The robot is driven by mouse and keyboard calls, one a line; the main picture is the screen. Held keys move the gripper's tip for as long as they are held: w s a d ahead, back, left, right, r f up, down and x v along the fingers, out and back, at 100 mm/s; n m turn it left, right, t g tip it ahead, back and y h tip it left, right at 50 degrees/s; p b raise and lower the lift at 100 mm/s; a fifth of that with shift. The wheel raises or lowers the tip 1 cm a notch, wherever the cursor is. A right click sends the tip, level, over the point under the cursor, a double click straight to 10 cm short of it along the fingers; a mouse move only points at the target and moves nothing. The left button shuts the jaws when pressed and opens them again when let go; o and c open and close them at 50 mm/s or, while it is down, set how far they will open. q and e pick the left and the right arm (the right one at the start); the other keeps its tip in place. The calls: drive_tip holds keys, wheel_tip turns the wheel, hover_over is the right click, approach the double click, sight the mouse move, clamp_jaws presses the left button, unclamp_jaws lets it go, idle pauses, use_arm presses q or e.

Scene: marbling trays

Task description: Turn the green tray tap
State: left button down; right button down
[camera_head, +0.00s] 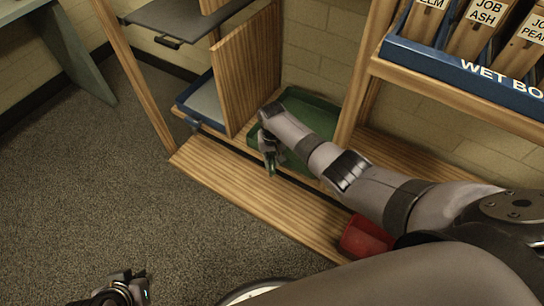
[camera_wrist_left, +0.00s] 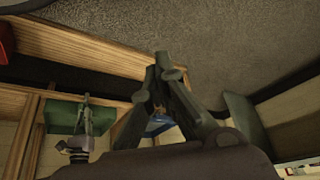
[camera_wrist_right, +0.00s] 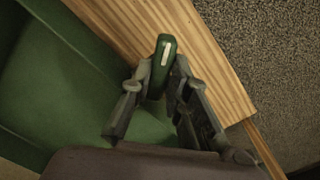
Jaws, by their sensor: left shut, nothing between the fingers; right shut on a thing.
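The green tray (camera_head: 312,108) sits in a compartment of the wooden shelf, and it fills the left of the right wrist view (camera_wrist_right: 50,90). Its tap (camera_wrist_right: 163,62) is a green lever with a pale stripe, standing out over the shelf's wooden front board. My right gripper (camera_head: 269,150) is at the tray's front edge, shut on the tap; the lever's end shows between and beyond the fingers in the right wrist view. In the head view the tap is mostly hidden by the gripper. My left gripper (camera_wrist_left: 164,68) is shut and empty, low at the bottom left of the head view (camera_head: 122,288).
A blue tray (camera_head: 203,101) sits left of the green one, behind a wooden divider (camera_head: 249,75). A red object (camera_head: 365,237) lies near the shelf's front right. Open carpet (camera_head: 110,190) lies to the left.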

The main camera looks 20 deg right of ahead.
drive_tip(key=shift+n, duration=0.9)
drive_tip(key=n+p, duration=0.1)
drive_tip(key=n, duration=0.2)
drive_tip(key=shift+n, duration=0.3)
use_arm(q)
drive_tip(key=s, duration=0.1)
drive_tip(key=s+g, duration=0.1)
drive_tip(key=shift+s+a+r, duration=0.4)
use_arm(e)
drive_tip(key=n, duration=0.4)
drive_tip(key=shift+n, duration=0.4)
drive_tip(key=c, duration=1.5)
unclamp_jaws()
